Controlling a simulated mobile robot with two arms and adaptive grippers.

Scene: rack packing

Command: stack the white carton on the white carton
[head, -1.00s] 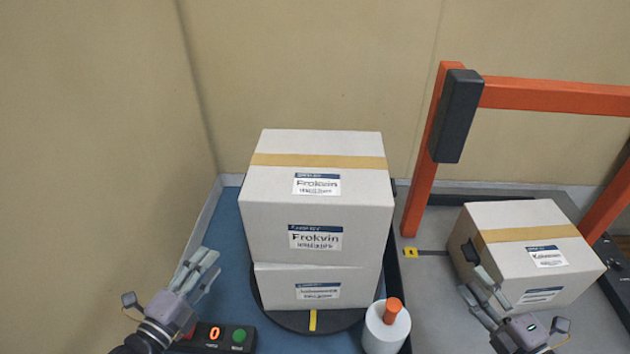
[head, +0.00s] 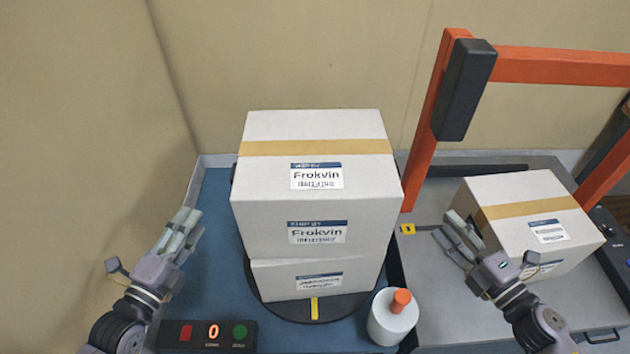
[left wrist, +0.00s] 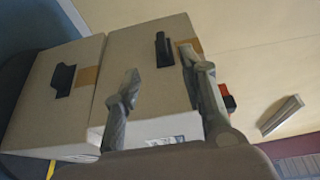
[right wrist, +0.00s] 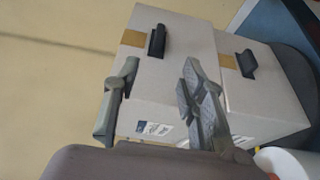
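A white carton labelled Frokvin (head: 270,215) rests on another white carton (head: 275,282), which stands on a dark round turntable (head: 350,305). The upper carton hides most of the lower one's top. My left gripper (head: 180,232) is open and empty, left of the stack and apart from it. My right gripper (head: 455,238) is open and empty, between the stack and a third white carton on the right (head: 495,195). Both wrist views show the stack's sides with dark handle slots: upper carton (left wrist: 140,60) and lower carton (left wrist: 40,115) in the left, upper carton (right wrist: 205,45) in the right.
A white bottle with an orange cap (head: 392,322) stands front right of the turntable. A control box (head: 207,337) with red and green buttons sits front left. An orange frame (head: 560,65) with a dark block (head: 463,90) spans the grey surface at right. Walls close the back and left.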

